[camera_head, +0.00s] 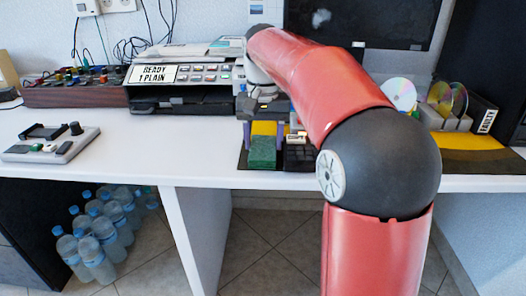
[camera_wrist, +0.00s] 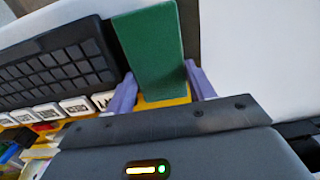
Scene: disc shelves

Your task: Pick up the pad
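The pad is a green block (camera_head: 262,152) at the front edge of the white desk. It also shows in the wrist view (camera_wrist: 150,50), reaching up between the fingers. My gripper (camera_head: 263,137) points down at it, with one purple finger on each side. In the wrist view my gripper (camera_wrist: 162,84) has its fingers spread about the pad's width, close to its sides. A thin strip of yellow shows by the pad's near end. Whether the fingers touch the pad cannot be told. The pad seems to rest on the desk.
A black keypad (camera_wrist: 55,65) stands close beside the pad. A printer-like machine (camera_head: 190,85) with a "READY 1 PLAIN" sign is behind to the left. Discs in a rack (camera_head: 447,110) stand at right. A small control box (camera_head: 50,143) is at left; desk between is clear.

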